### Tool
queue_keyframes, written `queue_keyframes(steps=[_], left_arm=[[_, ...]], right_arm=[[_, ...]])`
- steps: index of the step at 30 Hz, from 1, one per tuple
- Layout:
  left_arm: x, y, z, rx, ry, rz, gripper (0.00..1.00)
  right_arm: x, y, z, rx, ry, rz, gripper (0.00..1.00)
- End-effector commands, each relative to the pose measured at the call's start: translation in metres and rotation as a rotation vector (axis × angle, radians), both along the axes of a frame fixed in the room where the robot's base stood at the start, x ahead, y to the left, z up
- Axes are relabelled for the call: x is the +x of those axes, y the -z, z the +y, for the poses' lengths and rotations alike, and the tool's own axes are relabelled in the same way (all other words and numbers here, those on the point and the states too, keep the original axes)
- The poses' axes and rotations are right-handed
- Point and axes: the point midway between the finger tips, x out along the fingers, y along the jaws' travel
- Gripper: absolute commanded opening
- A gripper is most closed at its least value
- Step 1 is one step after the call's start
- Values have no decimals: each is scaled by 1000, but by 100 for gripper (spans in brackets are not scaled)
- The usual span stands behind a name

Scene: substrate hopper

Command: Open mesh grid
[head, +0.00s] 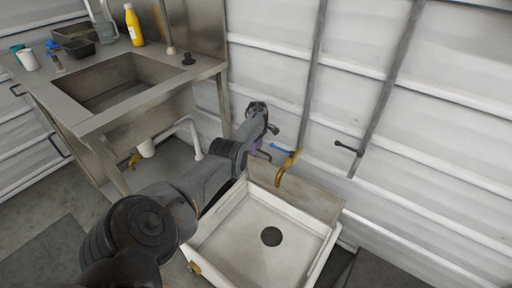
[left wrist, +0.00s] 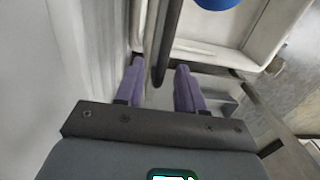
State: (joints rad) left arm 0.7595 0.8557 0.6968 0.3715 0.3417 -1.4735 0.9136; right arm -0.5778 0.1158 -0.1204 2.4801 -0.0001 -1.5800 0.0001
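The hopper (head: 232,238) is a pale square basin with a dark round hole in its floor, at bottom centre of the head view. A flat beige panel (head: 310,200) stands upright along its back edge; I cannot tell whether this is the mesh grid, as no mesh pattern shows. My left gripper (head: 261,152) is above the hopper's back left corner, partly hidden by my arm. In the left wrist view its purple fingers (left wrist: 160,85) are apart, with a dark bar (left wrist: 165,45) between them and gaps on both sides. My right gripper is not in view.
A metal sink (head: 115,85) stands at upper left with a yellow bottle (head: 134,25). A ribbed white wall (head: 430,120) closes off the back.

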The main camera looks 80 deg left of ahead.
Motion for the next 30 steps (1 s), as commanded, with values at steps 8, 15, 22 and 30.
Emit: queue_keyframes(steps=[8,15,22,30], left_arm=[[1,-46,2,3,-1,-2,38],[2,-84,3,1,-1,-1,38],[3,-102,3,1,-1,1,38],[3,-104,4,0,-1,0,38]], right_arm=[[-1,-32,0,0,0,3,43],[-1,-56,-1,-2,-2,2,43],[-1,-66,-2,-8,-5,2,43],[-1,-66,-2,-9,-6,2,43]])
